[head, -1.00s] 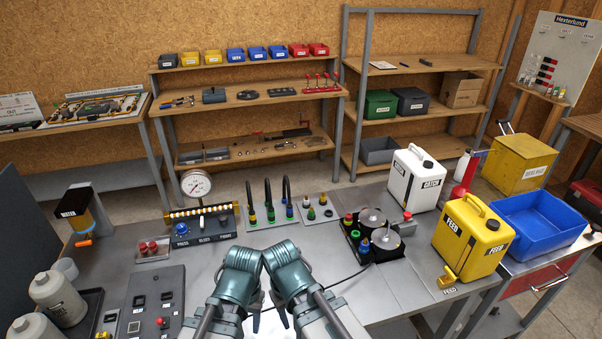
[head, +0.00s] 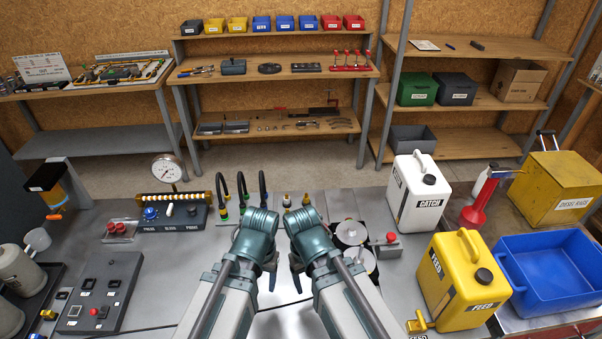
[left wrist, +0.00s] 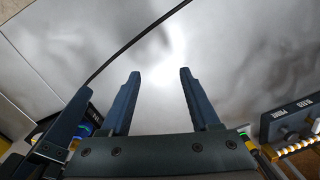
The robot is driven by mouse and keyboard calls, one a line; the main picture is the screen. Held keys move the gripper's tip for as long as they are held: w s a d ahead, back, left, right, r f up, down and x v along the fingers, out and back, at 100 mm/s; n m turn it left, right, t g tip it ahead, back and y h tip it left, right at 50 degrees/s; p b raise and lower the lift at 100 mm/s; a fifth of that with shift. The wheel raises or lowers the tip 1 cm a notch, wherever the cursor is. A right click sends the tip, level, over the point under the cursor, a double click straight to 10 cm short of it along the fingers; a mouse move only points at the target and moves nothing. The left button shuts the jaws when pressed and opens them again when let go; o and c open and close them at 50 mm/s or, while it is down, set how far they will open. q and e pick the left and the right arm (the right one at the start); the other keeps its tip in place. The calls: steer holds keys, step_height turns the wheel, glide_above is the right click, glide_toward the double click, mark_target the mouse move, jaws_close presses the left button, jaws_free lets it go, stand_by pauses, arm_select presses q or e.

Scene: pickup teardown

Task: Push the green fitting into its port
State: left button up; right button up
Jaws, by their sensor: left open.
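Three black hoses (head: 241,186) arch up behind my left arm in the head view, with small coloured fittings at their lower ends. The block with round silver lids (head: 351,233) is partly hidden by my right arm. My left gripper (head: 269,281) points down over the bare bench; in the left wrist view its two fingers (left wrist: 158,95) are apart with nothing between them. My right gripper (head: 297,281) hangs close beside it, its jaws unclear.
A pressure gauge (head: 166,169) stands above a panel at left. A black switch box (head: 101,291) is at front left. A white can (head: 418,194), a yellow can (head: 462,279) and a blue bin (head: 549,266) are at right. A thin cable (left wrist: 125,50) crosses the bench.

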arm_select(q)
steer(key=w+a+r+n+p, duration=0.2)
steer(key=w+a+r+p, duration=0.2)
steer(key=r, duration=0.1)
arm_select(e)
step_height(320, 180, up, 8)
steer(key=p, duration=0.3)
arm_select(q)
step_height(320, 180, up, 3)
steer(key=n+h, duration=0.1)
steer(key=n, duration=1.2)
glide_above(288, 211)
steer(key=f+b, duration=1.3)
steer(key=f, duration=0.1)
steer(key=shift+w+b, duration=0.25)
steer(key=shift+b, duration=0.15)
arm_select(e)
steer(key=f, duration=1.3)
steer(key=shift+w+d+f, duration=0.15)
steer(key=shift+d+f, duration=0.2)
steer(key=shift+f, duration=0.05)
arm_select(q)
steer(key=shift+r, duration=0.1)
jaws_close()
